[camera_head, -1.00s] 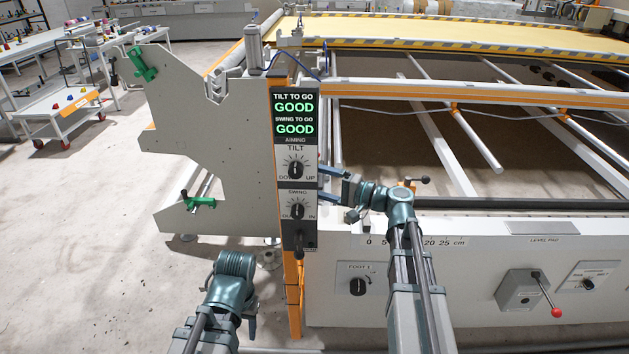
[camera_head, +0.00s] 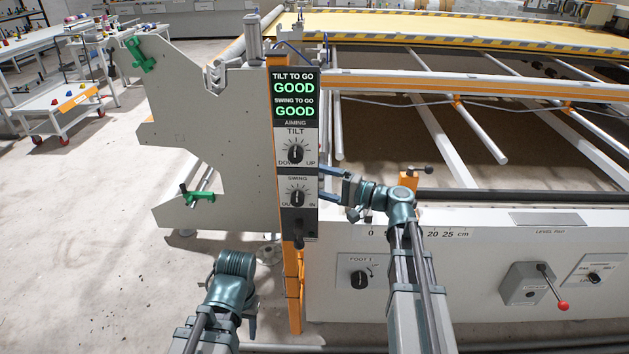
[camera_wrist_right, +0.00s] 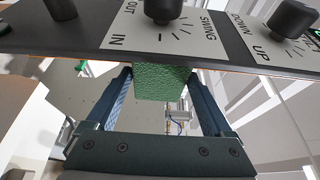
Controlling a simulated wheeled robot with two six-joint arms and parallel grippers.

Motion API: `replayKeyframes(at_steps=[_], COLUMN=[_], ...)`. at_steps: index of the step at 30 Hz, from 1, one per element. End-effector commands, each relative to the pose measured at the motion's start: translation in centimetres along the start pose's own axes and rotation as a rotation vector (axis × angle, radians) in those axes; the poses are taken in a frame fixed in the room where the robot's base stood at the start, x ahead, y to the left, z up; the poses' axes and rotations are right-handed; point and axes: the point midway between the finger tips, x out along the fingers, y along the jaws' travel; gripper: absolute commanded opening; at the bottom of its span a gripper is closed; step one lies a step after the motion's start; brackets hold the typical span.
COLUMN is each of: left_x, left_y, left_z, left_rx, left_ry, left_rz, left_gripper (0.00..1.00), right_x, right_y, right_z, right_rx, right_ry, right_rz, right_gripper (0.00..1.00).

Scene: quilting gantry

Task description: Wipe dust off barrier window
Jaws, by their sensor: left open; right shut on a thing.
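My right gripper (camera_wrist_right: 160,82) is shut on a green, rough-textured block (camera_wrist_right: 162,80), which sits between its blue fingers in the right wrist view. In the head view the right gripper (camera_head: 328,186) is at the right edge of the black aiming panel (camera_head: 298,224), its fingertips partly hidden there. The block is hidden in the head view. My left gripper (camera_head: 250,318) hangs low at the lower left, left of the orange post, open and empty. I cannot pick out a barrier window or any dust on one in these views.
The panel has a tilt knob (camera_head: 295,152), a swing knob (camera_head: 296,198) and two green GOOD readouts. A grey side plate (camera_head: 215,130) stands to its left. The machine's white front beam (camera_head: 440,270) carries a red-tipped lever (camera_head: 561,305).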

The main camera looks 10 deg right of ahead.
Motion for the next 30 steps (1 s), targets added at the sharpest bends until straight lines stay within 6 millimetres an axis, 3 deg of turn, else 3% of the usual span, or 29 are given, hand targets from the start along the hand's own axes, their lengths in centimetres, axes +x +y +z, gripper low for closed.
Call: replayKeyframes(at_steps=[5,21,30], left_x=[0.0,0.0,0.0], left_y=[0.0,0.0,0.0], left_z=[0.0,0.0,0.0], left_rx=[0.000,0.000,0.000], left_ry=[0.000,0.000,0.000], left_rz=[0.000,0.000,0.000], left_gripper=[0.50,0.50,0.50], right_x=[-0.6,-5.1,-5.6], right_y=[0.0,0.0,0.0], right_z=[-0.3,-2.2,-2.3], right_rx=[0.000,0.000,0.000], right_ry=[0.001,0.001,0.000], right_rz=[0.000,0.000,0.000], right_gripper=[0.42,0.42,0.42])
